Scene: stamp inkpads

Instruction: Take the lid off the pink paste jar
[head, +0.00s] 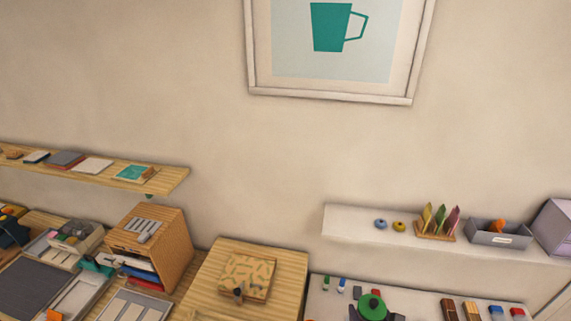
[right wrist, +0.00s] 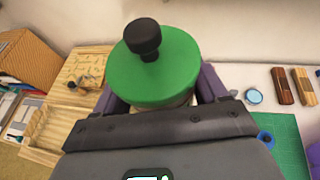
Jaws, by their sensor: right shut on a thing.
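A round green lid with a black knob (head: 371,304) shows at the bottom edge of the head view. In the right wrist view the green lid (right wrist: 158,75) fills the top centre, with a strip of cream jar body (right wrist: 192,101) just under its rim. The lid appears seated on this body; no pink paste shows. My right gripper (right wrist: 160,100) is shut on the green-lidded jar, its purple-grey fingers on either side below the rim. The lid hides the fingertips and most of the jar. My left gripper is not in view.
A wooden box with a patterned top (head: 245,277) stands left of the jar. Wooden blocks (head: 448,309) and small coloured pieces stand on the right. A white wall shelf (head: 350,222) hangs above, holding a grey bin (head: 497,236). A green mat (right wrist: 287,140) lies at right.

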